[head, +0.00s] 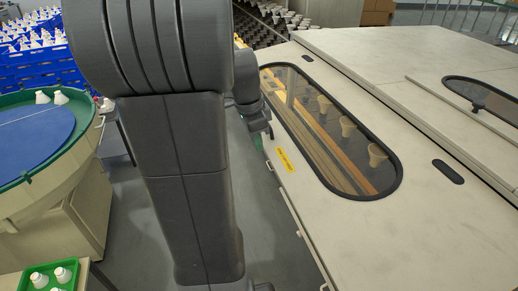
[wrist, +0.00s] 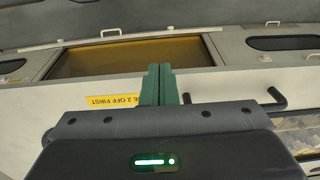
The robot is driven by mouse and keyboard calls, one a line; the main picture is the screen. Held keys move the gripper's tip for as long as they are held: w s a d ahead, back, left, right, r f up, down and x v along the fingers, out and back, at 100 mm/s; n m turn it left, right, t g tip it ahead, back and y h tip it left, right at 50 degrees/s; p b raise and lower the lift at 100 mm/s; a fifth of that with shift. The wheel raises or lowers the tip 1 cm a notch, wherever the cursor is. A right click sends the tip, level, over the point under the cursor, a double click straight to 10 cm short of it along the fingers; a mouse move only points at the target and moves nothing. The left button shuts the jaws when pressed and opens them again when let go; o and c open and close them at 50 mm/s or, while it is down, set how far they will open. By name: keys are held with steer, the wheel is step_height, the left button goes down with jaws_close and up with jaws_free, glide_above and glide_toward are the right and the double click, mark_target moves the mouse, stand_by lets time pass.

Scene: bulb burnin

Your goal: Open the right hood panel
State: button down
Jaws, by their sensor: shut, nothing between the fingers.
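The pale hood (head: 440,205) fills the right of the head view, with a long dark-framed window (head: 335,130) showing several bulbs inside. A second window (head: 485,100) is in the section at the far right; I cannot tell which section is the right hood panel. The panels look closed. In the wrist view, one window (wrist: 130,57) is at left and another (wrist: 285,42) at right. My gripper (wrist: 158,84) is shut and empty, its green fingers in front of the hood's front face beside the yellow label (wrist: 112,100). A black bent handle (wrist: 250,102) is just right of the fingers.
A green-rimmed round table (head: 40,140) with a blue top stands at left, with blue crates (head: 35,65) of bulbs behind. A green tray (head: 50,278) holds bulbs at lower left. Grey floor shows between the table and the hood.

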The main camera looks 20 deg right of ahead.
step_height(320, 180, up, 6)
steer(key=a, duration=0.1)
steer(key=shift+a+r, duration=0.2)
steer(key=shift+a, duration=0.2)
steer(key=shift+s, duration=0.1)
step_height(320, 180, down, 7)
steer(key=d, duration=0.2)
steer(key=shift+d, duration=0.25)
steer(key=shift+a+r, duration=0.1)
